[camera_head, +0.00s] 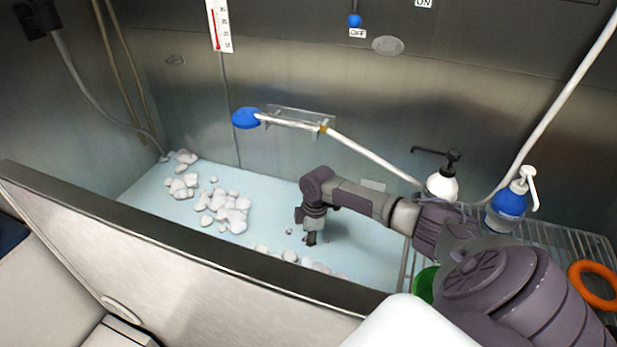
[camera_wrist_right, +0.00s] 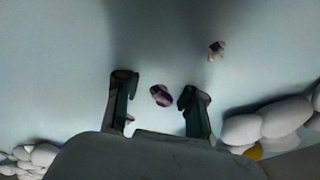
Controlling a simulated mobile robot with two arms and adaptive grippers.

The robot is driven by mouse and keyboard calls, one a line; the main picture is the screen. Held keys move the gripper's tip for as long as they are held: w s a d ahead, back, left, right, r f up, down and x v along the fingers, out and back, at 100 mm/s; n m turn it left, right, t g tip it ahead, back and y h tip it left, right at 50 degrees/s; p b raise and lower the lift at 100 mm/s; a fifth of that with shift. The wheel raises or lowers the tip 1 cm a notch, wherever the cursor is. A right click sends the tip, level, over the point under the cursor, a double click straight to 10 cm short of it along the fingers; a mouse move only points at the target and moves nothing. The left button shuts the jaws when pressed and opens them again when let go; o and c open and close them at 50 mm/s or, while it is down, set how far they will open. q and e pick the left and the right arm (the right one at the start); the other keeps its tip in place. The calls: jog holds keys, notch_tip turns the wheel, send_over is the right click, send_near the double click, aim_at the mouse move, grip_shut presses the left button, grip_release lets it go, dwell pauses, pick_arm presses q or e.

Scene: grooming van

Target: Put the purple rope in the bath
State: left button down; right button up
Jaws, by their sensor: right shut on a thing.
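The bath (camera_head: 272,195) has a pale blue floor with white foam on it, behind a dark-edged front wall. My right gripper (camera_head: 309,238) reaches down into it, close above or at the floor. In the right wrist view the two fingers of my right gripper (camera_wrist_right: 158,100) are shut on the purple rope (camera_wrist_right: 161,95), of which a small purple and white piece shows between them. Another small piece of it shows farther out in that view, at the upper right. In the head view the rope is mostly hidden by the gripper. My left gripper is out of view.
White foam clumps (camera_head: 226,208) lie around the bath floor. A wire rack (camera_head: 560,240) at the right holds a white pump bottle (camera_head: 442,184), a blue pump bottle (camera_head: 509,204) and an orange ring (camera_head: 594,286). A blue shower head (camera_head: 246,118) hangs on the back wall.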

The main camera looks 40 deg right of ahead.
jog(key=shift+f, duration=0.5)
jog(key=shift+f, duration=0.1)
jog(key=o, duration=1.2)
jog(key=shift+r, duration=0.25)
notch_tip(320, 180, up, 12)
jog(key=d+p, duration=0.1)
jog(key=shift+s+d+f, duration=0.15)
jog(key=shift+s, duration=0.15)
